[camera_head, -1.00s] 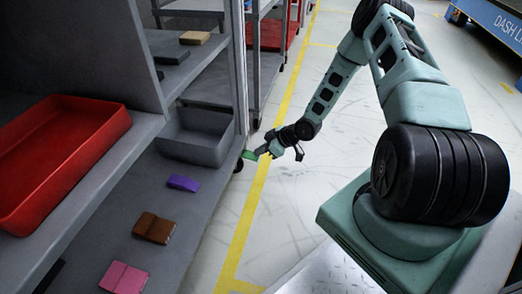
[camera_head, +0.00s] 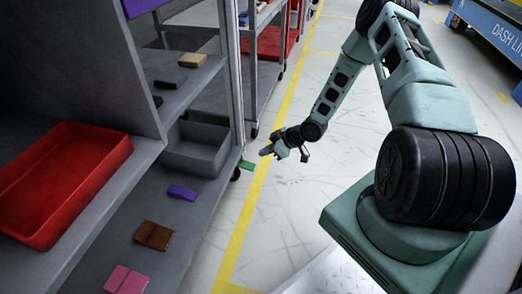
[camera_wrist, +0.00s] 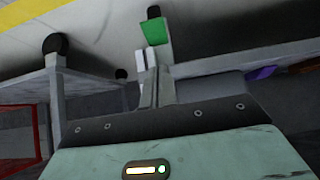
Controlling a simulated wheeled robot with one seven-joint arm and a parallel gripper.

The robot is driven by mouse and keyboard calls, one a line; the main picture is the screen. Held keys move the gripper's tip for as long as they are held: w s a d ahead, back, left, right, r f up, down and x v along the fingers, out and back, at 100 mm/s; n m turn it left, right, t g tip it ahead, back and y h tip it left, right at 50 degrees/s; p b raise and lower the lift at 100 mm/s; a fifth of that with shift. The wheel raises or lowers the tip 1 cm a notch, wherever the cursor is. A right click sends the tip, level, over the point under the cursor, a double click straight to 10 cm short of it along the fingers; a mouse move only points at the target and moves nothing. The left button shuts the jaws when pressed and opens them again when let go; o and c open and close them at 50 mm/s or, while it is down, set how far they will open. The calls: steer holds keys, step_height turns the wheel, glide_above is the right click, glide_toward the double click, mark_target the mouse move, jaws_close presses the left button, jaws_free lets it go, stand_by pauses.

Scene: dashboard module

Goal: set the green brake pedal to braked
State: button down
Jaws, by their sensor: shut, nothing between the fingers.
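The green brake pedal (camera_head: 247,165) sticks out from the side of the cart near its corner caster in the head view. It also shows in the wrist view (camera_wrist: 154,32), just beyond the fingertips. My gripper (camera_head: 266,151) is a little to the right of the pedal and apart from it in the head view. In the wrist view my gripper (camera_wrist: 146,61) has its fingers together and empty, pointing toward the pedal. The pedal's exact tilt is hard to tell.
The cart's shelf holds a grey bin (camera_head: 197,148), a purple block (camera_head: 182,192), a brown block (camera_head: 153,235) and a pink block (camera_head: 126,280). A red tray (camera_head: 62,183) sits on the upper shelf. Open floor with a yellow line (camera_head: 243,218) lies right of the cart.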

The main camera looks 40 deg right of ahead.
steer(key=p+v, duration=0.2)
steer(key=v, duration=0.4)
steer(key=shift+s+d+f+p, duration=0.25)
steer(key=shift+s+d+p, duration=0.05)
steer(key=shift+s+d, duration=0.1)
